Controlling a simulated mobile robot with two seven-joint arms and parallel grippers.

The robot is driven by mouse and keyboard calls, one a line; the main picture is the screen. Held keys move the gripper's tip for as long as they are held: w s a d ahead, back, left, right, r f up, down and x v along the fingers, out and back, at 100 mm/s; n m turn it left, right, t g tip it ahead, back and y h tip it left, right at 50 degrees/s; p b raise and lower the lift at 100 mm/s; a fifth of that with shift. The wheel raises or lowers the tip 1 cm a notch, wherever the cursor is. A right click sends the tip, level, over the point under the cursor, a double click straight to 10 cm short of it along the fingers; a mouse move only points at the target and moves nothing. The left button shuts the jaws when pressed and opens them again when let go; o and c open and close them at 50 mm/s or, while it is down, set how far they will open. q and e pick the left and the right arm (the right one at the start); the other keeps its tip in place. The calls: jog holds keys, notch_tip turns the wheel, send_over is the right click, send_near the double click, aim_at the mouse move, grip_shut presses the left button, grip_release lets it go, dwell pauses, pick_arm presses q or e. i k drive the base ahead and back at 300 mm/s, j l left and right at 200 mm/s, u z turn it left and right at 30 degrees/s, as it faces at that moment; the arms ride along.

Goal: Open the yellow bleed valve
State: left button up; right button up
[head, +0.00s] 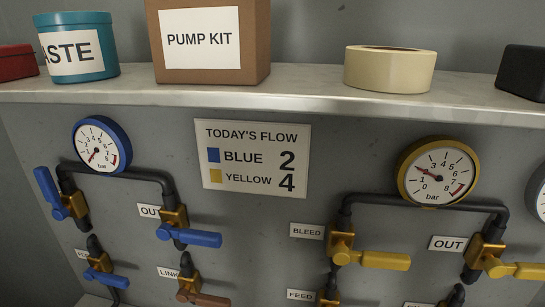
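The yellow bleed valve (375,260) is in the lower right middle of the head view, beside a label reading BLEED (307,231). Its brass body sits on a dark upright pipe, and its yellow lever points right, roughly level and across the pipe. The yellow-rimmed gauge (437,172) is above it to the right; its red needle points up and left, near the 2. Neither of my grippers is in view.
Another yellow lever (515,269) beside OUT is close on the right. Blue levers (195,237) are on the left. A FEED valve (328,299) is below, partly cut off. A sign (255,158) reads "BLUE 2, YELLOW 4". A shelf (300,90) with a box and tape juts out above.

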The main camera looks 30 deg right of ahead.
aim_at(342, 254)
jog(key=l+z, duration=0.1)
jog(key=z, duration=0.3)
jog(key=k+l+z, duration=0.1)
jog(key=z, duration=0.3)
jog(key=l+z, duration=0.15)
jog(key=z, duration=0.25)
